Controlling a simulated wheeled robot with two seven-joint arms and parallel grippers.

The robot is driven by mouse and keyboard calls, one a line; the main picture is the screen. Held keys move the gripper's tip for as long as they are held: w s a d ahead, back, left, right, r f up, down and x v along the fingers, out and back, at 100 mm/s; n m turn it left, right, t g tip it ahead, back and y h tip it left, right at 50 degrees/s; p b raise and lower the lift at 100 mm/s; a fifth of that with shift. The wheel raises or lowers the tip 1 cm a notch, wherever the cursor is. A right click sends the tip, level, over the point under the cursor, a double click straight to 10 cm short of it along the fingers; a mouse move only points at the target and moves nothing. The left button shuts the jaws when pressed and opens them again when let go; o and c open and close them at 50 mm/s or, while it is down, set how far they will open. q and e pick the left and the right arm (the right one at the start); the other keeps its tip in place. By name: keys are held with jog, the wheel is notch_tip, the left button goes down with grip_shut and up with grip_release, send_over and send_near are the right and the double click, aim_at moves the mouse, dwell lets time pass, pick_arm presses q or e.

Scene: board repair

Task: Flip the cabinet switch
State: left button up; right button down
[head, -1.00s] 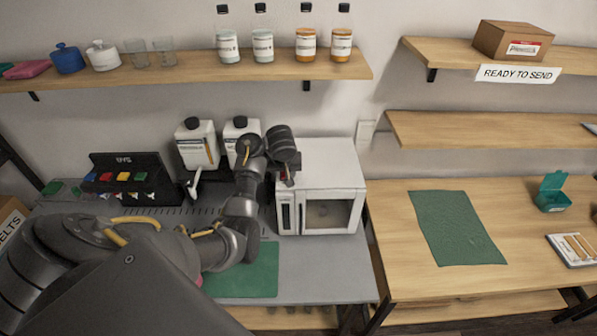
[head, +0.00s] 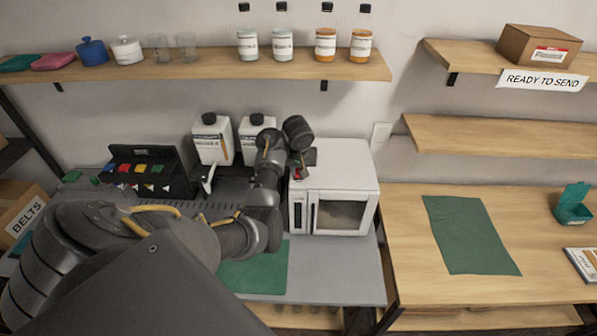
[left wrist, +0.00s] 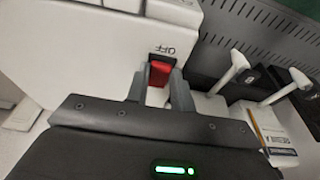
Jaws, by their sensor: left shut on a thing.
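The white cabinet (head: 335,188) with a dark window stands on the grey bench in the head view. Its red switch (left wrist: 158,74) is in the left wrist view, beside the printed word OFF on the white housing (left wrist: 80,45). My left gripper (left wrist: 158,88) is shut on the red switch, one finger on each side of it. In the head view my left gripper (head: 298,170) is at the cabinet's top left front edge, with a little red showing there. The lower part of the switch is partly hidden by the fingers. My right gripper is in neither view.
White jugs (head: 213,140) and a black bin rack with coloured parts (head: 150,172) stand left of the cabinet. A green mat (head: 255,272) lies in front. The wall shelf (head: 220,68) holds bottles above. The right table (head: 400,230) is mostly clear.

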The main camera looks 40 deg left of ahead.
pick_arm(q)
jog(key=shift+w+a+r+g+h, duration=0.1)
jog(key=shift+w+a+g+h, duration=0.1)
jog(key=shift+g+h, duration=0.4)
jog(key=shift+w+a+r+g+h, duration=0.15)
jog(key=shift+g+h, duration=0.25)
jog(key=shift+g, duration=0.4)
jog(key=o, duration=1)
